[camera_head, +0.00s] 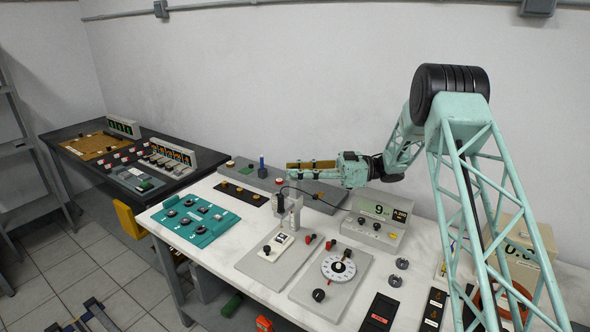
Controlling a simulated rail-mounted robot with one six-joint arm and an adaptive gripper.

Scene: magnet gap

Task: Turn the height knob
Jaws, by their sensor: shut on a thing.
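My gripper (298,166) reaches in from the right over the back of the white table. Its tan fingers with black bands point left and lie close together. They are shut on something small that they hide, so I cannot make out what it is. No height knob can be clearly told apart here. Below the fingers stands a small grey upright (295,216) with a dark block (280,202) on its left and a black cable running right. A long grey bar unit (325,197) lies behind, with a blue post (262,168) near its left part.
A grey plate with a white dial (338,268) and a plate with a white switch box (277,243) lie in front. A meter reading 9 (377,222) stands to the right. A teal panel (187,232) is at the left. A dark bench (70,148) stands beyond.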

